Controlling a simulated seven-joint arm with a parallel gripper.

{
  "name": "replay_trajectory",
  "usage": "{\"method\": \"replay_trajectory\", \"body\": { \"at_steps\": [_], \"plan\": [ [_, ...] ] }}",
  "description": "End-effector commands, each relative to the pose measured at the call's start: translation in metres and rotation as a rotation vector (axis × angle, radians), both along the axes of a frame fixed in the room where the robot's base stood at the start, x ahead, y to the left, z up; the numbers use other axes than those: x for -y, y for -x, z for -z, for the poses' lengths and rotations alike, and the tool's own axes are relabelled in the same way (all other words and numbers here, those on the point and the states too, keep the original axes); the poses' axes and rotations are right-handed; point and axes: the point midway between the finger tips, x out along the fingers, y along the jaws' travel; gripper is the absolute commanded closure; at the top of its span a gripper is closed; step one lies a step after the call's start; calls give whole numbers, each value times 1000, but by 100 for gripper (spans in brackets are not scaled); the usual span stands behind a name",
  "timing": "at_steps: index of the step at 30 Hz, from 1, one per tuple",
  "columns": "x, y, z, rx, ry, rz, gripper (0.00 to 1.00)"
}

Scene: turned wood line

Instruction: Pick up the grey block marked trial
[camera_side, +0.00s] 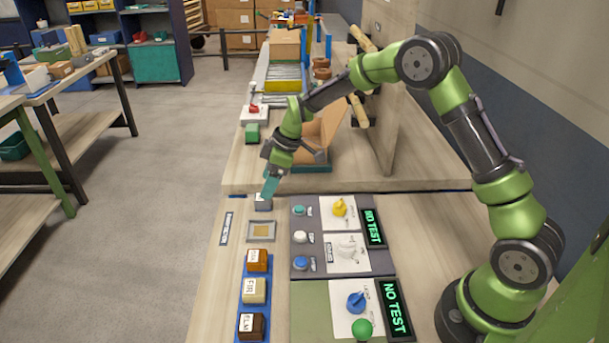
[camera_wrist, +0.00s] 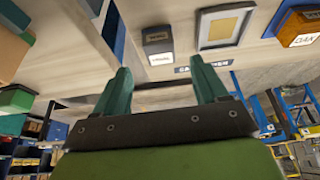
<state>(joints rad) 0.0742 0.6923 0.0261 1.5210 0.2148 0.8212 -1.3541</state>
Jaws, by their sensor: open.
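The grey block (camera_side: 262,204) sits on the wooden bench near its left edge, just behind a small grey square frame. In the wrist view the dark grey block (camera_wrist: 158,47) has a white label on its side, too small to read surely. My gripper (camera_side: 267,199) has teal fingers pointing down at the block and partly covers it in the side view. In the wrist view my gripper (camera_wrist: 160,67) is open with nothing between the fingers. The block lies beyond the fingertips, roughly centred between them. I cannot tell the exact gap.
The grey frame (camera_side: 249,231) has a tan centre. A blue strip (camera_side: 241,291) holds blocks labelled OAK, FIR (camera_side: 253,290) and ELM. Panels with buttons, knobs and NO TEST displays (camera_side: 397,309) stand right.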

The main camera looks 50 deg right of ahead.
Motion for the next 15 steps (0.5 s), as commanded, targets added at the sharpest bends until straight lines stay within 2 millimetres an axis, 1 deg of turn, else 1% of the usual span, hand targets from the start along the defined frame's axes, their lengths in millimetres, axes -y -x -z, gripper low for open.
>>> {"method": "replay_trajectory", "body": {
  "at_steps": [3, 7, 10, 15],
  "plan": [
    [-5, -3, 20, -5, 1, -1, 28],
    [-9, -7, 36, -3, 0, -1, 28],
    [-11, -9, 42, -1, 1, 0, 28],
    [-11, -10, 42, 1, 1, 0, 28]
  ]
}}
